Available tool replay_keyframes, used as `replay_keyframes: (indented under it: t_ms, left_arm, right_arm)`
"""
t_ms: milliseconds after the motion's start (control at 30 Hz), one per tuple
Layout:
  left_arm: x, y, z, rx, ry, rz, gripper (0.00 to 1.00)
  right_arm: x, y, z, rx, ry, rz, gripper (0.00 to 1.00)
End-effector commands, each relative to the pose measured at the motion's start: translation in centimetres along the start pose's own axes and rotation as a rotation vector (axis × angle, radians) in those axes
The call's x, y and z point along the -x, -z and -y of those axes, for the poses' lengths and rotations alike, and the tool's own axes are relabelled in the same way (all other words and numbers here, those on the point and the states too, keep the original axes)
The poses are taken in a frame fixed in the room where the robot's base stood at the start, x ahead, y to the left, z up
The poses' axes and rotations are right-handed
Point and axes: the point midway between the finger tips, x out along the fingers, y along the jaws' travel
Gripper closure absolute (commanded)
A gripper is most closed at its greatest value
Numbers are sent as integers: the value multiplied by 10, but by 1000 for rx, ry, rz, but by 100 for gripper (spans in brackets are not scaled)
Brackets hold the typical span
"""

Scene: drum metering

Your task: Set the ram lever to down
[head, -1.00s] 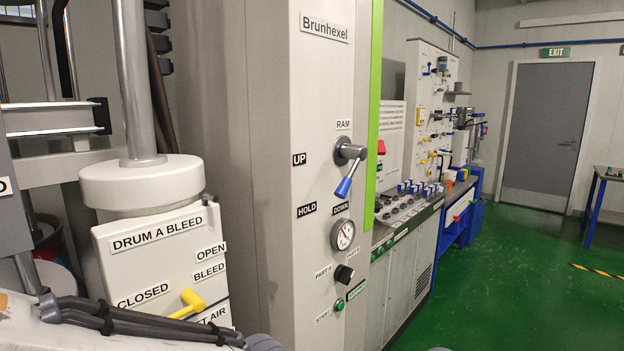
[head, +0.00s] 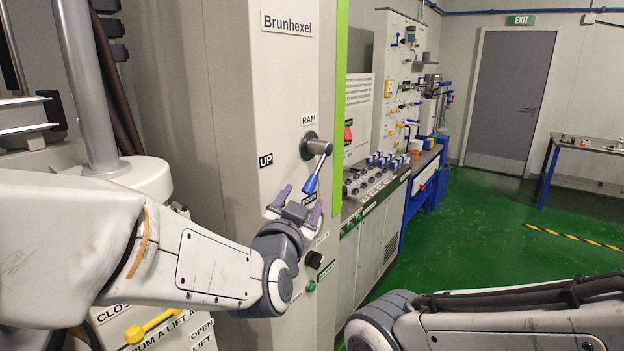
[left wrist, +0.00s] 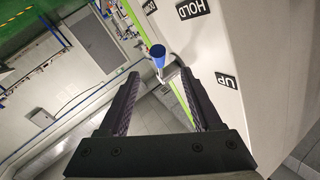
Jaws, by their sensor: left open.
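The ram lever (head: 317,160) is a grey metal arm with a blue grip on a round hub, below the RAM label on the Brunhexel panel (head: 285,90). My left gripper (head: 297,203) is open, just below and left of the grip. In the left wrist view the blue grip (left wrist: 158,56) appears between and beyond the open fingers.
A black knob (head: 314,260) and a green button (head: 311,286) are below my left gripper. The gauge is hidden behind it. A bench with valves (head: 375,180) runs along the right; green floor lies open beyond.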

Motion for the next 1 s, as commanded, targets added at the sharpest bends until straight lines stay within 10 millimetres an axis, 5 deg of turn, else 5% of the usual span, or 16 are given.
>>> replay_keyframes:
  t_ms: [400, 867, 1000]
  left_arm:
    - [-73, 1, -1, 1, -4, 3, 34]
    - [-89, 0, -2, 2, -5, 1, 34]
    - [-88, 0, -2, 2, -5, 1, 80]
  right_arm:
    - [27, 2, 2, -1, 0, 0, 16]
    - [30, 2, 2, -1, 0, 0, 16]
    - [30, 2, 2, -1, 0, 0, 16]
